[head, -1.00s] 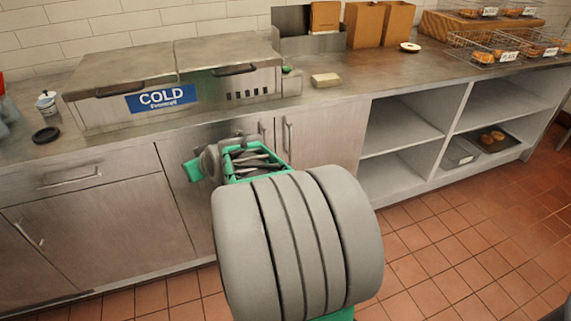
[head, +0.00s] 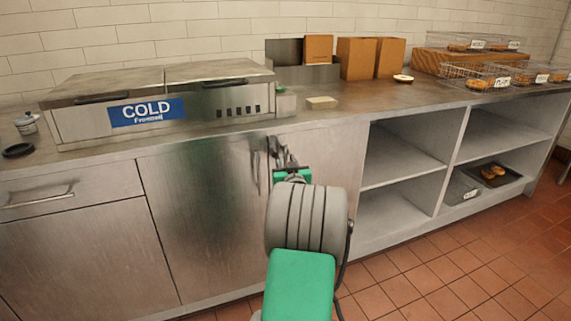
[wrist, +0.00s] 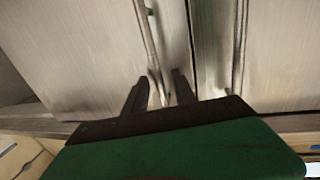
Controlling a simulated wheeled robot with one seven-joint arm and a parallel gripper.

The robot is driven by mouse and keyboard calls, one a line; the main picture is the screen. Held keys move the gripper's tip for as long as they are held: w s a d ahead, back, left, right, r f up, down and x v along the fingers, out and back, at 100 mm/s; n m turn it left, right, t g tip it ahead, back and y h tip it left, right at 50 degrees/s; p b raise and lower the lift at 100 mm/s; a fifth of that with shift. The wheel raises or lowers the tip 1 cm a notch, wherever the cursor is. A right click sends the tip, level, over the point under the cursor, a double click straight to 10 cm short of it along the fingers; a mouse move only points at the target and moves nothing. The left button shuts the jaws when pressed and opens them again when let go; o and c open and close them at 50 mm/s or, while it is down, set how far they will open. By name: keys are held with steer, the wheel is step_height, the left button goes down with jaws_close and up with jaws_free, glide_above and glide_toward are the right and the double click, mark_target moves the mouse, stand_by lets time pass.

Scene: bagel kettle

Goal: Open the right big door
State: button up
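The right big door (head: 338,155) is a shut steel panel under the counter, left of the open shelves. The left big door (head: 200,225) beside it is shut, with a vertical bar handle (head: 255,170). My gripper (head: 280,152) is at the upper left edge of the right door, over its handle, which is mostly hidden in the head view. The wrist view looks upside down. There, the right door's handle (wrist: 149,35) runs down between the two dark fingers, with gaps visible. My gripper is open, and I cannot tell whether it touches the bar. The left door's handle (wrist: 240,45) stands apart.
The counter (head: 370,100) runs above the doors, carrying a cold unit (head: 215,108), boxes (head: 357,60) and wire baskets (head: 475,72). Open shelves (head: 405,150) lie to the right. The tiled floor (head: 470,265) in front is clear.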

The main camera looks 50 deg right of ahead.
jaws_close()
stand_by(0.3)
stand_by(1.1)
